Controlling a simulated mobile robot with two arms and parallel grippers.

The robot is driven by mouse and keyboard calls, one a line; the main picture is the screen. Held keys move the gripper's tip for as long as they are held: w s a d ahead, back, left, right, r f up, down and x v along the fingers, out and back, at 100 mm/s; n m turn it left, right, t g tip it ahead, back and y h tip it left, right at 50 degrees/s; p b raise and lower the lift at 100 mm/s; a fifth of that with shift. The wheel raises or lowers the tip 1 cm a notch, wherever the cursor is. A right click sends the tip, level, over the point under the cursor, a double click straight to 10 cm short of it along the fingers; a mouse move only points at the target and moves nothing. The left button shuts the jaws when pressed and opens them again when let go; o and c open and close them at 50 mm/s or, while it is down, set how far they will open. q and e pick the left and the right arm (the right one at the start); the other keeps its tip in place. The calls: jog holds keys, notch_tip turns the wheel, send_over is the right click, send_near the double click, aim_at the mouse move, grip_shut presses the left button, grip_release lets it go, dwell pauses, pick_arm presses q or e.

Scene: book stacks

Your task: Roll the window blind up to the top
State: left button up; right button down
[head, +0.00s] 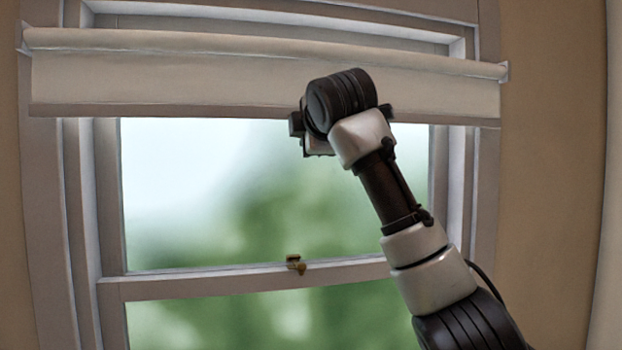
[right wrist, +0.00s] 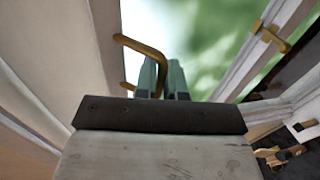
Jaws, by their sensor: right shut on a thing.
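The cream window blind (head: 270,82) hangs from a roller at the top of the window, with only a short strip unrolled. Its lower edge is well above the sash's middle rail. In the right wrist view the blind (right wrist: 55,50) fills the left side. A brass handle (right wrist: 138,44) sticks out near the blind's lower edge. My right gripper (right wrist: 163,68) is shut on this handle, with the bar between its two fingers. In the head view my right arm's wrist covers the handle and fingers. My left gripper is not in view.
A brass sash latch (head: 296,264) sits on the middle rail; it also shows in the right wrist view (right wrist: 268,34). Window frame posts (head: 82,190) stand at both sides. The glass (head: 190,190) below the blind is uncovered. Blurred things lie far below in the wrist view.

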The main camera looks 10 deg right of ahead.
jog(key=shift+r, duration=2.15)
jog(key=c, duration=1.3)
grip_release()
jog(key=shift+w+f, duration=0.1)
jog(key=b+v, duration=0.5)
jog(key=v, duration=0.5)
jog(key=shift+s+a+b, duration=0.1)
jog(key=shift+s+b, duration=0.3)
